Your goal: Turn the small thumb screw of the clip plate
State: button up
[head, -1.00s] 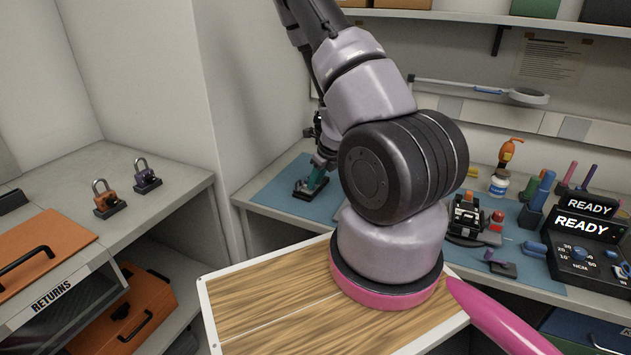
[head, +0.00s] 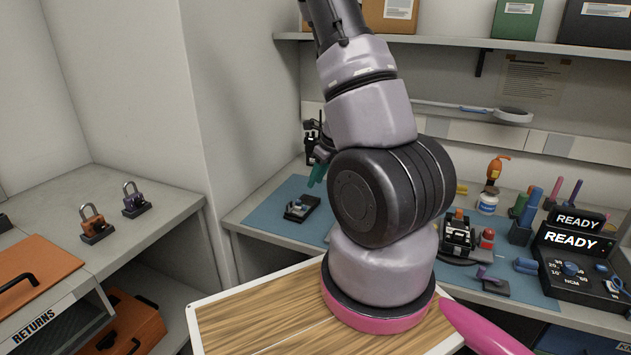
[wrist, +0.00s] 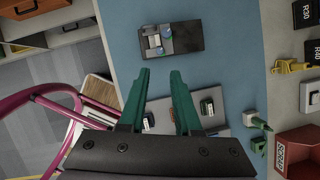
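A small dark block with a grey plate and small bluish knobs, which looks like the clip plate (head: 300,208), lies on the blue mat at the back left of the bench. In the wrist view the dark block (wrist: 185,38) lies just beyond my fingertips, its knobs towards its left end. I cannot tell for certain which knob is the small thumb screw. My gripper (wrist: 161,73) has green fingers, apart with nothing between them. In the head view my gripper (head: 317,175) is above the block, partly hidden by my arm.
A grey plate with dark parts (wrist: 220,122) lies under my fingers in the wrist view. A black device (head: 459,232), a white jar (head: 487,203) and a READY console (head: 575,255) stand to the right. Two padlocks (head: 93,224) sit on the left counter.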

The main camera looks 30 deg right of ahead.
jog(key=n+g+y, duration=0.3)
jog(key=n+g, duration=0.1)
jog(key=n, duration=1)
send_near(304, 206)
jog(key=x, duration=0.7)
jog(key=shift+f, duration=0.3)
jog(key=shift+m, duration=0.3)
grip_shut()
